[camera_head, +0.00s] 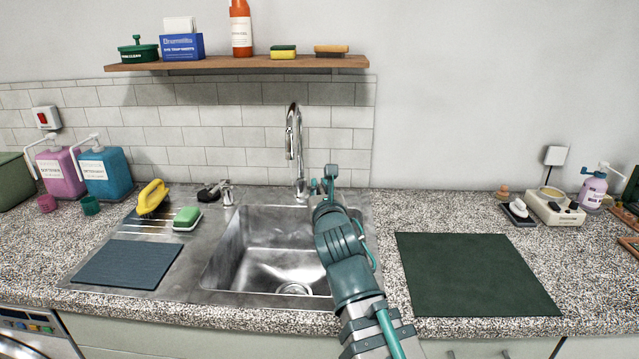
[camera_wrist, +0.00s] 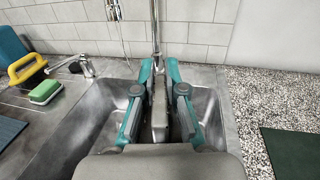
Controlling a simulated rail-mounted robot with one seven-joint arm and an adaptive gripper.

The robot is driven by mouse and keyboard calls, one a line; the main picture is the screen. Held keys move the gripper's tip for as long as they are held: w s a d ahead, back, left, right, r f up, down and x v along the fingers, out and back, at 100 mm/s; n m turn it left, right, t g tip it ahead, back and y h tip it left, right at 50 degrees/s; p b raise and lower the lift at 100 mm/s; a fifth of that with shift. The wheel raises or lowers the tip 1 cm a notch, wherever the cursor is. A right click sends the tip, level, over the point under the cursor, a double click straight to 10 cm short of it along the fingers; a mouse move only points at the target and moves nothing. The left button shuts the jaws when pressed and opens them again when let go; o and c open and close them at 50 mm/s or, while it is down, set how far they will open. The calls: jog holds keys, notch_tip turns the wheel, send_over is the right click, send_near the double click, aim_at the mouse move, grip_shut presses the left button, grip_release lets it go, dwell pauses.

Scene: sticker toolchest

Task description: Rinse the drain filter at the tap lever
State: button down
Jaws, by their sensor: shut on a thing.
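My gripper (camera_head: 325,180) is over the back right of the steel sink (camera_head: 212,265), close in front of the chrome tap (camera_head: 293,135). In the wrist view its teal fingers (camera_wrist: 160,68) are closed on a narrow grey thing (camera_wrist: 159,105). This may be the drain filter seen edge-on, but I cannot tell for sure. The tap's upright pipe (camera_wrist: 155,25) rises just beyond the fingertips. A small chrome fitting (camera_head: 228,192), which looks like the tap lever, stands at the sink's back left. The round drain (camera_head: 294,288) shows in the sink floor.
A green sponge (camera_head: 187,217), a yellow-handled tool (camera_head: 152,197) and a dark mat (camera_head: 127,264) lie left of the sink. A dark green mat (camera_head: 475,273) lies bare to its right. A loaded wooden shelf (camera_head: 240,64) hangs above the tap.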

jog(key=shift+w+a+r+p, duration=0.15)
jog(key=shift+w+p, duration=0.5)
jog(key=shift+p, duration=1.95)
jog(key=p, duration=0.3)
jog(key=shift+w+a+f+p, duration=0.2)
jog(key=shift+w+a+p, duration=0.05)
jog(key=shift+a+p, duration=0.15)
jog(key=w+a+f+b, duration=0.2)
jog(key=w+a+b, duration=0.2)
jog(key=w, duration=0.6)
jog(key=shift+w+a+f+b, duration=0.15)
jog(key=shift+w+f+b, duration=0.2)
jog(key=shift+b, duration=0.35)
jog(key=shift+s, duration=0.1)
jog(key=s+d+p, duration=0.3)
jog(key=s, duration=0.4)
jog(key=shift+s, duration=0.15)
jog(key=shift+p, duration=0.35)
